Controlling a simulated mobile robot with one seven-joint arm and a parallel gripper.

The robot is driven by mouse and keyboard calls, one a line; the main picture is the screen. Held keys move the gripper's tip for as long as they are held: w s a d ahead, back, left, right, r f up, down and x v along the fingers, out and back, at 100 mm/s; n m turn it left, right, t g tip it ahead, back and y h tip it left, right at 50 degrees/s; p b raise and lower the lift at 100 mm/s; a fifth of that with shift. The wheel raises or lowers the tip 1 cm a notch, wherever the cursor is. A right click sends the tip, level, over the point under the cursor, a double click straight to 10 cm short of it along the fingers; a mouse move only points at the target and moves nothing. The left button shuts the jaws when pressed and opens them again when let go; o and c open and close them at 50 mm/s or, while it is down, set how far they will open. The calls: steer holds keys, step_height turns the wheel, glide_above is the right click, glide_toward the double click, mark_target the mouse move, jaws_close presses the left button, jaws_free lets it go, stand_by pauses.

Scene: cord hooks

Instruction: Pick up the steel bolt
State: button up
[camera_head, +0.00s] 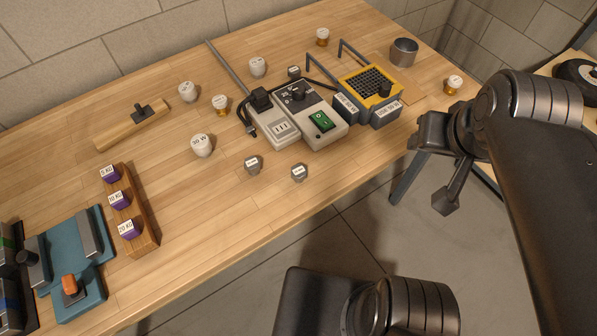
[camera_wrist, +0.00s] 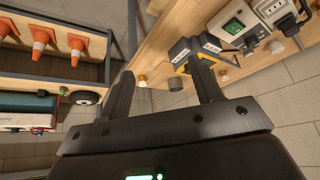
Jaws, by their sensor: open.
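Two small grey metal pieces with white labels lie near the front edge of the wooden workbench (camera_head: 190,235) in the head view. One is the left grey piece (camera_head: 253,165), the other the right grey piece (camera_head: 300,173). Either may be the steel bolt; the labels are too small to read. A smaller dark labelled piece (camera_head: 294,72) lies behind the grey power box. My gripper (camera_wrist: 163,88) is open and empty in the wrist view, its two dark fingers well apart.
Orange cones (camera_wrist: 42,32) stand on a shelf.

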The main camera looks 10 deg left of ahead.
steer(key=w+a+f+n+g, duration=0.1)
steer(key=w+a+f+g, duration=0.15)
steer(key=a, duration=0.45)
steer(key=n+g, duration=0.1)
steer(key=g, duration=0.2)
glide_above(299, 171)
steer(key=s, duration=0.1)
steer(key=f, duration=1.3)
steer(key=shift+s+d+f, duration=0.1)
steer(key=shift+d+f, duration=0.15)
steer(key=shift+f, duration=0.15)
steer(key=shift+w+a+f, duration=0.1)
steer(key=shift+w+f, duration=0.1)
steer(key=shift+f, duration=0.8)
steer(key=shift+w+a+f, duration=0.1)
steer(key=shift+w+f, duration=0.1)
steer(key=shift+f, duration=0.8)
steer(key=shift+w+a+f, duration=0.1)
steer(key=shift+w+f, duration=0.1)
steer(key=shift+f, duration=0.8)
steer(key=c, duration=1.1)
steer(key=shift+r, duration=0.1)
